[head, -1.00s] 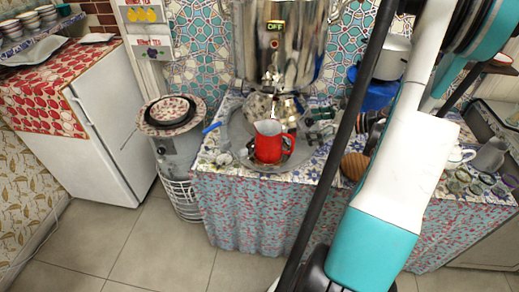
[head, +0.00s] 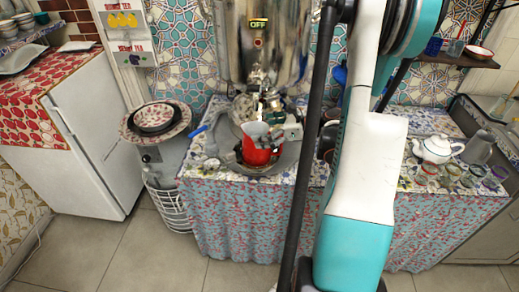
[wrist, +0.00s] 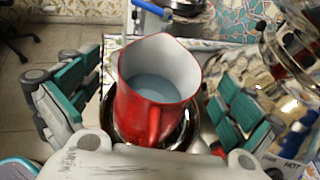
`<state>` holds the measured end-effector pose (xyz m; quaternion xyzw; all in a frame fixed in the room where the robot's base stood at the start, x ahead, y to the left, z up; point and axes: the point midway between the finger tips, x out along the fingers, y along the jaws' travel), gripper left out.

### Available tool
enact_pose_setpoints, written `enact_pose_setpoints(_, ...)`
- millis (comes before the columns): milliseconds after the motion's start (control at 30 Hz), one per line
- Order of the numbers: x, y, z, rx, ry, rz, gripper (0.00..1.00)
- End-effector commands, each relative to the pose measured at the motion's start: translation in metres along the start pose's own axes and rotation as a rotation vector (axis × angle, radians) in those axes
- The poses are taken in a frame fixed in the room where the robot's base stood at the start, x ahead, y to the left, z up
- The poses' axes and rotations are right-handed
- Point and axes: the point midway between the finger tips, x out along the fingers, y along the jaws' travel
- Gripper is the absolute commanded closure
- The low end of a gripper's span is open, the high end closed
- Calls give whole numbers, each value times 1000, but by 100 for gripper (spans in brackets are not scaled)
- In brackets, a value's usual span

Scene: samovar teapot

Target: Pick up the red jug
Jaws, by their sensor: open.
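The red jug (head: 257,155) stands upright at the front of the metal tray (head: 283,162) below the samovar (head: 262,50). In the wrist view the jug (wrist: 150,105) fills the middle, with a pale inside, a blue-grey bottom or liquid, and its handle towards the camera. My gripper (wrist: 152,98) is open, with one green-and-grey finger to the left of the jug and one to the right. Gaps show between the fingers and the jug's sides. In the head view my arm and nearby metal parts partly hide the gripper.
A blue-handled pan (head: 208,127) lies left of the jug. A white teapot (head: 437,150) and several small cups stand at the right end of the counter. A stand with stacked plates (head: 155,118) and a white fridge (head: 85,135) are at the left. The floor in front is clear.

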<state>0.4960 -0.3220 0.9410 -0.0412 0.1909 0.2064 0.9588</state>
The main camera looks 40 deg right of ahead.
Motion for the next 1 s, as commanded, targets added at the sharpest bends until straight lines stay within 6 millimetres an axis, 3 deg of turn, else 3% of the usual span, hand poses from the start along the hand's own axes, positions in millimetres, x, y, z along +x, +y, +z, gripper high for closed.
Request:
enact_pose_setpoints(100, 15, 0, -1, 0, 0, 1, 0)
enact_pose_setpoints(333, 17, -1, 0, 1, 0, -1, 0)
enact_pose_setpoints(733, 16, -1, 0, 1, 0, -1, 87)
enact_pose_setpoints(1000, 16, -1, 1, 1, -1, -1, 87)
